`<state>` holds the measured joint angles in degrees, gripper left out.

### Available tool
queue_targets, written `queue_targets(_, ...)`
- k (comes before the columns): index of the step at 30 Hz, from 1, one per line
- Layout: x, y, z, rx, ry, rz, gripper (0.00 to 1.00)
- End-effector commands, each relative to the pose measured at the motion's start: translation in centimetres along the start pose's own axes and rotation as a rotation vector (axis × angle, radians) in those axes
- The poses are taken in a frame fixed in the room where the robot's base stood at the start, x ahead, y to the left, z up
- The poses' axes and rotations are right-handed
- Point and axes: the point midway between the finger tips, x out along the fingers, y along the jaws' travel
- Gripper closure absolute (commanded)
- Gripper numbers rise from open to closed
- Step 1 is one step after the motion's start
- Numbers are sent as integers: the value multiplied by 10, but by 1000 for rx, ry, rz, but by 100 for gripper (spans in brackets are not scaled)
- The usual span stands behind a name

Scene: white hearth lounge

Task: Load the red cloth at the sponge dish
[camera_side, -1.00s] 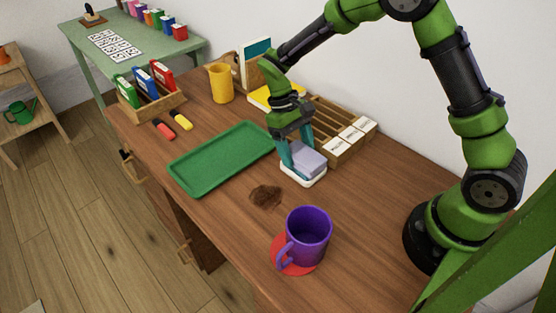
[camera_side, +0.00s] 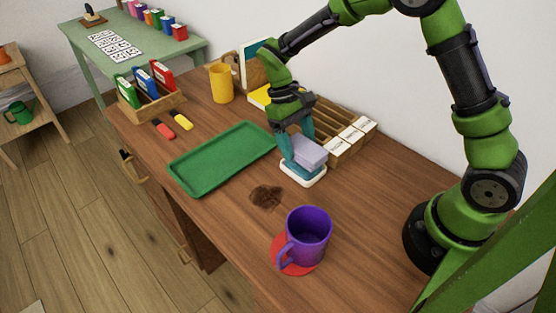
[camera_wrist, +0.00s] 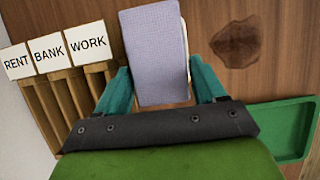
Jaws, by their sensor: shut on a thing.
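A pale lavender block (camera_side: 310,151), like a sponge or folded cloth, is between the teal fingers of my gripper (camera_side: 296,148). My gripper is shut on it and holds it just above the white dish (camera_side: 303,181). In the wrist view the lavender block (camera_wrist: 153,55) fills the space between the fingertips (camera_wrist: 160,85), and only a thin edge of the dish shows beside it. I see no red cloth; a flat red round piece (camera_side: 300,268) lies under the purple mug (camera_side: 308,232). A dark brown stain (camera_side: 266,197) marks the wood in front of the dish.
A green tray (camera_side: 222,160) lies left of the dish. A wooden rack with white labels (camera_side: 350,135) stands close behind it. A yellow mug (camera_side: 221,83), red and yellow markers (camera_side: 163,129) and a binder holder (camera_side: 150,100) are farther back. Bare wood lies around the stain.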

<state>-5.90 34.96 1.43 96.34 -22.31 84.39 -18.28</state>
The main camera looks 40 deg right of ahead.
Motion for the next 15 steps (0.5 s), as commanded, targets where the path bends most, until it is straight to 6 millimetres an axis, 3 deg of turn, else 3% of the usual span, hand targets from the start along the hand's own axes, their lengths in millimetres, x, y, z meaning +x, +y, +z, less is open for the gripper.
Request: queue_targets(15,-38,0,16,0,2,0,55)
